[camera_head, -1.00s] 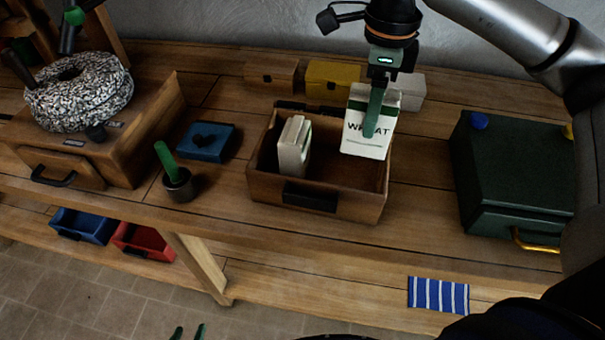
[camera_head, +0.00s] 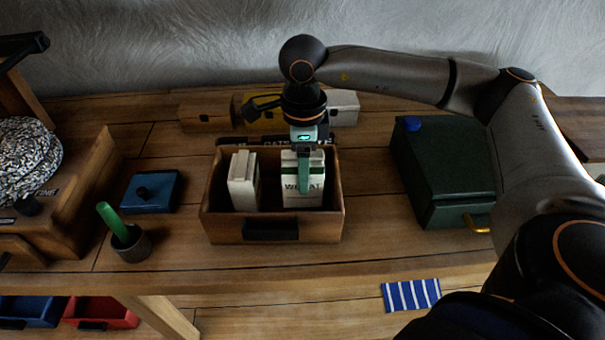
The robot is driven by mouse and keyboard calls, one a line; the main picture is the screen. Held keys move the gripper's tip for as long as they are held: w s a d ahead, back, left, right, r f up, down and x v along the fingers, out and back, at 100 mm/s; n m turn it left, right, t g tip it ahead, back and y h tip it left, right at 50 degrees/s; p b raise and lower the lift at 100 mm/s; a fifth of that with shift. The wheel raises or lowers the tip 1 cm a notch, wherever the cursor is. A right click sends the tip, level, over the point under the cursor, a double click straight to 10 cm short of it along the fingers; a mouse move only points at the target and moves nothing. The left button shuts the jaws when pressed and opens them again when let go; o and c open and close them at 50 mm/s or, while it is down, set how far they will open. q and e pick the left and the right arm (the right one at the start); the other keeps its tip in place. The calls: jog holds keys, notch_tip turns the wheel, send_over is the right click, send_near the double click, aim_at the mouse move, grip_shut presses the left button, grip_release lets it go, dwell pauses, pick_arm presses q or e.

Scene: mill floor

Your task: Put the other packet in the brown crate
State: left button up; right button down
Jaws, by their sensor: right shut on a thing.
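The brown crate (camera_head: 222,229) is an open wooden box with a dark front handle, on the bench in the middle. My right gripper (camera_head: 304,188) points down over its right half. It is shut on a white and green packet marked WHEAT (camera_head: 290,168), which is upright with its lower part inside the crate. I cannot tell whether the packet touches the crate floor. Another pale packet (camera_head: 241,182) stands in the crate's left half, apart from the held one. My left gripper is not in view.
A dark green box (camera_head: 440,180) stands right of the crate. A blue lidded box (camera_head: 150,192) and a dark pot with a green handle (camera_head: 130,243) are at left. Small wooden, yellow and white boxes (camera_head: 343,108) stand behind. A striped cloth (camera_head: 411,295) lies in front.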

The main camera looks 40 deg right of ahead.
jog(key=shift+f, duration=0.85)
jog(key=shift+f, duration=0.1)
jog(key=c, duration=0.5)
grip_release()
jog(key=shift+f, duration=0.15)
jog(key=shift+c, duration=0.2)
jog(key=o, duration=0.5)
jog(key=shift+c, duration=0.2)
notch_tip(320, 180, up, 12)
jog(key=shift+r, duration=0.25)
